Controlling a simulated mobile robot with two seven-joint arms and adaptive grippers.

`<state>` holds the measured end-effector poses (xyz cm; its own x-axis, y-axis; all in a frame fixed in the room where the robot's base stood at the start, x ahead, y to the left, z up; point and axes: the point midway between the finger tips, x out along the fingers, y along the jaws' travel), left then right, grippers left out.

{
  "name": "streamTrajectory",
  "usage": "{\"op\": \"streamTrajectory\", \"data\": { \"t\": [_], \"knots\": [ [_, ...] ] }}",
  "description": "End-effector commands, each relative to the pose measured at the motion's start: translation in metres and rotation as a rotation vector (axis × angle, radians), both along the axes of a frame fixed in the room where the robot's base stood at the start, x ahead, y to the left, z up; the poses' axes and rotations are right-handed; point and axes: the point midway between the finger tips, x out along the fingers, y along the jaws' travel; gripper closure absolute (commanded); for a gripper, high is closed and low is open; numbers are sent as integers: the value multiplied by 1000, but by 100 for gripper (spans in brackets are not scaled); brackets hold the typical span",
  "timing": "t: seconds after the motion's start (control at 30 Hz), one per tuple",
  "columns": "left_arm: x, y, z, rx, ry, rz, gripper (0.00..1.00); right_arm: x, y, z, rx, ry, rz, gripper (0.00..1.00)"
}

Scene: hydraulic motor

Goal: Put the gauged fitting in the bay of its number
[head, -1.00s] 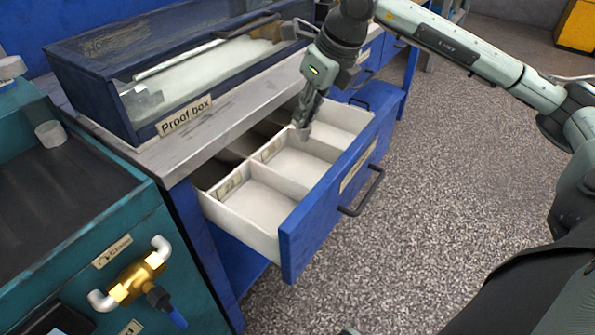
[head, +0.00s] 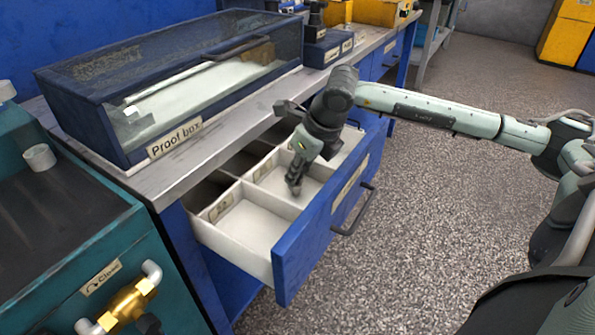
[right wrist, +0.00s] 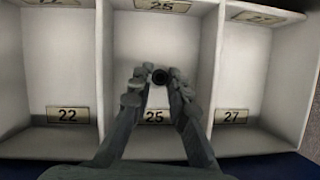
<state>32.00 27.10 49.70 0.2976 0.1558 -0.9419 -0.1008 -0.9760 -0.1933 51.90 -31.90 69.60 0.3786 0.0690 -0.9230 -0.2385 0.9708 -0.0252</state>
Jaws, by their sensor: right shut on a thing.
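The open drawer (head: 322,228) has pale bays with number plates. My left gripper is not in view.
The glass-topped proof box (head: 170,90) stands on the bench above the drawer. A teal cabinet (head: 75,235) with a brass valve (head: 130,298) is at the left. Dark and yellow units (head: 330,40) stand farther along the bench. The floor at the right is clear.

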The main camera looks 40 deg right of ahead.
Motion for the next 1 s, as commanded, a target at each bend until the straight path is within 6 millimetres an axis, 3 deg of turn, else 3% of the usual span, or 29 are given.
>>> {"op": "streamTrajectory", "data": {
  "t": [0.23, 0.27, 0.4, 0.8, 0.9, 1.0],
  "knots": [
    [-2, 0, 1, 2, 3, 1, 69, 0, 0, -2, 0, 0, 0, 100],
    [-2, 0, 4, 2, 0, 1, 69, 0, 0, -2, 0, 0, 0, 82],
    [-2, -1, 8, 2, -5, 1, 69, 0, 0, -1, 0, 0, 0, 64],
    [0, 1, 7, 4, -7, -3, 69, 0, 0, 3, -1, 0, 0, 63],
    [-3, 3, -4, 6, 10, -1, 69, -5, -3, 15, -4, -4, -2, 63],
    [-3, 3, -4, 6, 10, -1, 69, -13, -4, 35, -4, -4, -1, 63]
  ]
}}
